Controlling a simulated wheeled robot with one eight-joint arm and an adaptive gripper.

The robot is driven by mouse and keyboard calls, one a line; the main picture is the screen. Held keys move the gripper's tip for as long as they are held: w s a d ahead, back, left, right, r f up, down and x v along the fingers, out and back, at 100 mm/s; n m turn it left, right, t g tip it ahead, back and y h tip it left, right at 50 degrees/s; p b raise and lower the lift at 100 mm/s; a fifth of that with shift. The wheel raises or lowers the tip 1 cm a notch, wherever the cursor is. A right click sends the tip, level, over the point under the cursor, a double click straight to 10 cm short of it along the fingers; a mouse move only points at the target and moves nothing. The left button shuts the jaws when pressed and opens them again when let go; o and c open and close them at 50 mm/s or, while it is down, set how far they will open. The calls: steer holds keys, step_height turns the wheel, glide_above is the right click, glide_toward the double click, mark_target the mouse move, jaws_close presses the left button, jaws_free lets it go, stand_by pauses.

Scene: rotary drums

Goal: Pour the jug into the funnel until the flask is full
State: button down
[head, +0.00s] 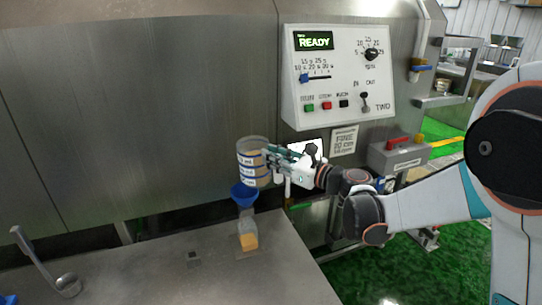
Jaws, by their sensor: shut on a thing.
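The jug (252,160) is a clear grey container with pale and blue bands, held in the air beside the steel machine front. My gripper (270,158) is shut on the jug at its right side. The funnel sits on top of the flask (247,226), which stands on the steel table. The flask is clear, with orange-yellow material in its lower part. I cannot tell whether anything is flowing, or how much is in the jug.
The control panel (340,75) above shows READY. A metal ladle (66,284) rests at the left of the steel table (180,290). A small dark fitting (193,258) is left of the flask. A grey box with a red handle (398,154) is at right.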

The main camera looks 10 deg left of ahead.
steer(key=r+n+p, duration=0.1)
steer(key=n+p, duration=0.1)
steer(key=shift+w+r+n, duration=0.15)
steer(key=shift+n, duration=0.15)
steer(key=shift+r+n+h+p, duration=0.1)
steer(key=shift+n+h+p, duration=0.3)
steer(key=shift+n+p, duration=0.6)
steer(key=shift+s+a+f+n+h+b, duration=0.1)
steer(key=shift+f+n+h+b, duration=0.2)
steer(key=shift+n, duration=0.5)
steer(key=shift+s+a+f+n+b, duration=0.1)
steer(key=shift+n+b, duration=0.25)
steer(key=shift+n, duration=0.45)
steer(key=shift+s+f+n, duration=0.1)
steer(key=shift+n, duration=0.2)
steer(key=shift+f+n+b, duration=0.15)
steer(key=shift+n+b, duration=0.15)
steer(key=shift+b, duration=0.7)
stand_by(3.6)
